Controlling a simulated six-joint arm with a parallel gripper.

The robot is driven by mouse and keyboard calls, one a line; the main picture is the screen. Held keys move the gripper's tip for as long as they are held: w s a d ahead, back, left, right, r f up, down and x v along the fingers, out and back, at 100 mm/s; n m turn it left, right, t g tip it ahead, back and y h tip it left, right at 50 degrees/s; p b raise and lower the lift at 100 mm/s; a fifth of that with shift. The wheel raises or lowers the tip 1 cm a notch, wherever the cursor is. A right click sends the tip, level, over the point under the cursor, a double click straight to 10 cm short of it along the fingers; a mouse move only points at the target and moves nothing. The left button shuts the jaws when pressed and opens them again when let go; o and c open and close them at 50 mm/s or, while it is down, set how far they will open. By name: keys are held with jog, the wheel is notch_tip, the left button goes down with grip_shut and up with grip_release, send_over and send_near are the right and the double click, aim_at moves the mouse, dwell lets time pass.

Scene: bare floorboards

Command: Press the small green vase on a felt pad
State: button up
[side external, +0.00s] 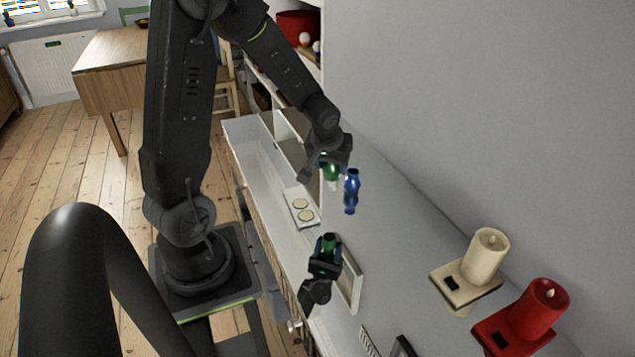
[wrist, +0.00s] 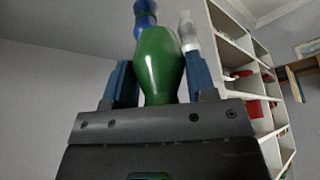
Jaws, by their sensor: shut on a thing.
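My gripper (side external: 330,166) is at the end of the arm, above the pale cabinet top in the side external view. It is shut on a green vase (side external: 332,174). In the wrist view the glossy green vase (wrist: 160,65) sits between my two blue fingers, and its lower end is hidden by the gripper body. A flat white plate (side external: 302,220) with two round beige pads (side external: 300,203) lies to the lower left of my gripper, apart from the vase. Which pad is felt I cannot tell.
A blue vase (side external: 351,191) is close beside the held vase. A dark gripper-like shape with green (side external: 329,242) shows lower down; whether it is a reflection I cannot tell. A cream candle (side external: 486,257) and a red candle (side external: 538,311) stand right. White shelves (wrist: 237,60) are behind.

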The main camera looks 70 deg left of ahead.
jog(key=n, duration=0.1)
jog(key=s+n+g, duration=0.1)
jog(key=n, duration=0.1)
jog(key=f+n+y, duration=0.1)
jog(key=shift+s+a+f, duration=0.1)
jog(key=shift+s+a, duration=0.2)
jog(key=shift+a, duration=0.1)
jog(key=s+a+f+n+g+h, duration=0.1)
jog(key=s+a+n+g, duration=0.2)
jog(key=n, duration=1.1)
jog(key=shift+s+f+g, duration=0.15)
jog(key=shift+s+g, duration=1.05)
jog(key=shift+f, duration=0.1)
jog(key=shift+f, duration=2.8)
